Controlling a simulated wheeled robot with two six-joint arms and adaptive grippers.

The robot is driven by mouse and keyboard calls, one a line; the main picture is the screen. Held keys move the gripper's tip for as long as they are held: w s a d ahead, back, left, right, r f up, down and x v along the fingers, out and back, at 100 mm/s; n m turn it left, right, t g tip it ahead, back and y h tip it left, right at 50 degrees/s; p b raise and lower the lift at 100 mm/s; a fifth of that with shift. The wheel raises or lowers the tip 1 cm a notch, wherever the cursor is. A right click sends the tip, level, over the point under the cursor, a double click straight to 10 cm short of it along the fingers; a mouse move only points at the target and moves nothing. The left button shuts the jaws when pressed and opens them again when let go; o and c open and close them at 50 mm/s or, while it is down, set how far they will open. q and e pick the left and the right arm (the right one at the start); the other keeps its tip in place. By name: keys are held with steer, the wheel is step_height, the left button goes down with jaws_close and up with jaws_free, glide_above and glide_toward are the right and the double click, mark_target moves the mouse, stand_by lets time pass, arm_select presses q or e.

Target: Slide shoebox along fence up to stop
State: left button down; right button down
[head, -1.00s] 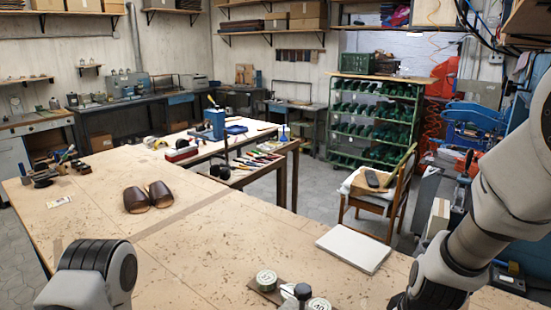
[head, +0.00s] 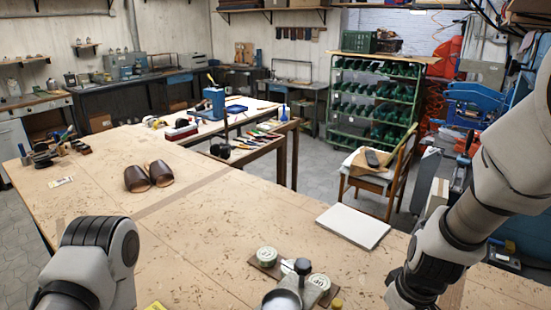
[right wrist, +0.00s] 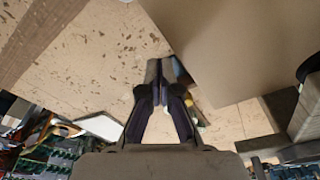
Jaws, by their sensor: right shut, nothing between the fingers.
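A large plain tan-brown surface with straight edges, probably the shoebox (right wrist: 235,45), fills the upper right of the right wrist view. My right gripper (right wrist: 162,65) is shut and empty beside its left edge; I cannot tell whether they touch. A grey block or rail (right wrist: 307,110) stands at the right of that view; I cannot tell whether it is the fence or the stop. The head view shows no shoebox, fence or stop that I can make out. Both my arms enter the head view, but their grippers are out of it.
A chair (head: 400,180) stands beyond the right edge. The table's middle is mostly clear.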

step_height(320, 180, up, 8)
steer(key=p, duration=0.7)
steer(key=shift+d, duration=0.15)
steer(key=shift+w, duration=0.1)
steer(key=shift+f, duration=0.1)
